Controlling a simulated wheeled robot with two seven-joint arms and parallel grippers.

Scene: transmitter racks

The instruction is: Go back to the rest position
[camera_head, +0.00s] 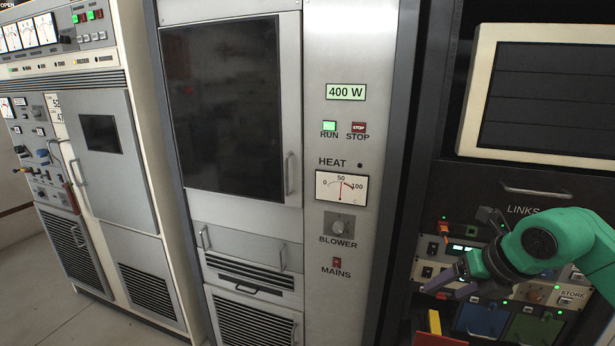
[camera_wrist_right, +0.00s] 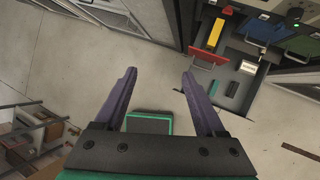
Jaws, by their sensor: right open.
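My right gripper (camera_head: 450,282) is at the lower right of the head view, at the end of my green arm, in front of the right rack's lower panels. In the right wrist view the gripper (camera_wrist_right: 158,88) shows two purple fingers spread wide, with nothing between them but grey floor. My left gripper is in neither view.
A rack (camera_head: 335,285) with a 400 W display and a lit RUN button stands in the middle. A control cabinet (camera_head: 140,210) stands left. The right rack holds a LINKS panel. In the wrist view an open drawer (camera_wrist_right: 262,68) with small parts sticks out; floor (camera_wrist_right: 60,65) is clear.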

